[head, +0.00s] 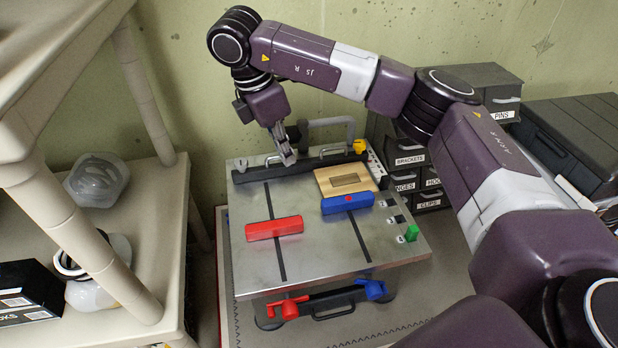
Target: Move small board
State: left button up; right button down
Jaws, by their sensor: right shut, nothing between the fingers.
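A small wooden board (345,179) with a darker patch lies flat on the metal-topped task box (310,250), toward its back right. A blue block (347,203) is just in front of the wooden board. A red block (274,228) lies to the left, across a dark slot. My right gripper (287,157) is shut and empty. It points down over the dark bar at the back of the box, to the left of the wooden board. Whether it touches the bar is unclear. My left gripper is out of view.
Labelled drawer units (415,172) and a dark case (575,140) stand at the right, under my arm. A beige shelf (130,215) with jars and a black box (28,292) is at the left. Red and blue clamps (288,307) sit at the box's front.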

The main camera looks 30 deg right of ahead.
aim_at(314, 188)
jog(key=shift+m, duration=0.8)
jog(key=p+x, duration=0.1)
jog(key=x, duration=0.2)
jog(key=p+x, duration=0.1)
jog(key=x, duration=0.2)
jog(key=p+x, duration=0.1)
jog(key=x, duration=0.2)
jog(key=shift+s+a, duration=0.15)
jog(key=shift+a, duration=0.3)
jog(key=d+p, duration=0.2)
jog(key=d, duration=0.1)
jog(key=shift+s+f, duration=0.1)
jog(key=shift+f, duration=0.25)
jog(key=shift+d+f+p, duration=0.15)
jog(key=shift+d+p, duration=0.2)
jog(key=shift+d, duration=0.25)
jog(key=shift+a, duration=0.1)
